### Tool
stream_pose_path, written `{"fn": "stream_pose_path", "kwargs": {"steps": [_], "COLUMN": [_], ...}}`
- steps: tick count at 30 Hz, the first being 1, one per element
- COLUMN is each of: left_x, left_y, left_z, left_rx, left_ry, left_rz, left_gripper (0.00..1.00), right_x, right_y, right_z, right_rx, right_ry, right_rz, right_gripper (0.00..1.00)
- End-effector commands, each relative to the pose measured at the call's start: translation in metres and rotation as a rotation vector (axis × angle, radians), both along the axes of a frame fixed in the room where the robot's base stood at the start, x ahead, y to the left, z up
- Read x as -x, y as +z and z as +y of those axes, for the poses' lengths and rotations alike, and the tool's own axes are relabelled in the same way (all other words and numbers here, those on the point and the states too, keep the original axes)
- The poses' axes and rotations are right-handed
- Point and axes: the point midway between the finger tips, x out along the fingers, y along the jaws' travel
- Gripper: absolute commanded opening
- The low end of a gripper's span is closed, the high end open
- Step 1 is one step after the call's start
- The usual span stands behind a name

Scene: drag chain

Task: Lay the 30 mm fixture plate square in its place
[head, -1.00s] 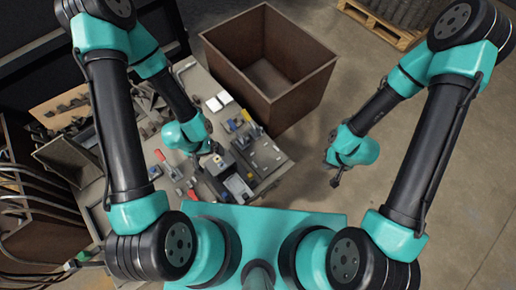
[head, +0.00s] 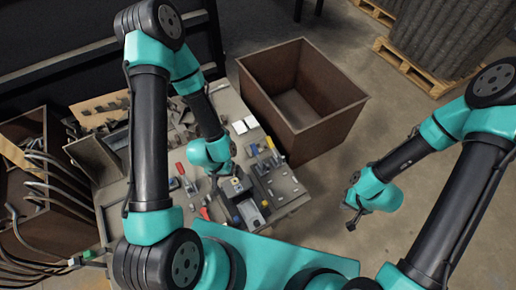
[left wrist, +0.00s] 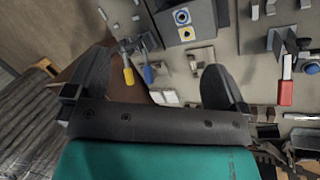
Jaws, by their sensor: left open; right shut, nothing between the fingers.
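I cannot pick out the 30 mm fixture plate for certain in either view. Grey fixtures stand at the bench's near right corner, among them a dark fixture with a light grey piece (head: 250,211) in it. My left gripper (head: 215,179) is over the bench beside these fixtures. In the left wrist view its fingers (left wrist: 154,66) are wide apart with nothing held. My right gripper (head: 351,214) is shut and empty, off the bench to the right.
A large open brown box (head: 335,130) stands behind the bench's right side. Red-handled clamps (head: 205,213), white pads (head: 245,124) and yellow and blue handles (left wrist: 148,74) crowd the bench (head: 292,203). Cables (head: 45,180) hang at the left.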

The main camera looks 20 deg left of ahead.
Motion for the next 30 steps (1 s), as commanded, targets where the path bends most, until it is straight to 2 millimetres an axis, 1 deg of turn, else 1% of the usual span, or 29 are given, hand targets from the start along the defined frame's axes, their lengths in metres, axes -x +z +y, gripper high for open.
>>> {"fn": "stream_pose_path", "kwargs": {"steps": [9,21,27,30], "left_x": [0.0,0.0,-0.0001,-0.0039], "left_y": [0.0,0.0,-0.0001,-0.0021], "left_z": [0.0,0.0,0.0,0.0004], "left_rx": [0.0,0.0,0.0,-0.001], "left_ry": [0.0,0.0,-0.001,-0.02], "left_rz": [0.0,0.0,0.0,-0.007], "left_gripper": [0.99,0.62,0.62,0.62], "right_x": [0.0,0.0,0.0,0.0], "right_y": [0.0,0.0,0.0,0.0], "right_z": [0.0,0.0,0.0,0.0], "right_rx": [0.0,0.0,0.0,0.0], "right_ry": [0.0,0.0,0.0,0.0], "right_rz": [0.0,0.0,0.0,0.0], "right_gripper": [0.0,0.0,0.0,0.0]}}
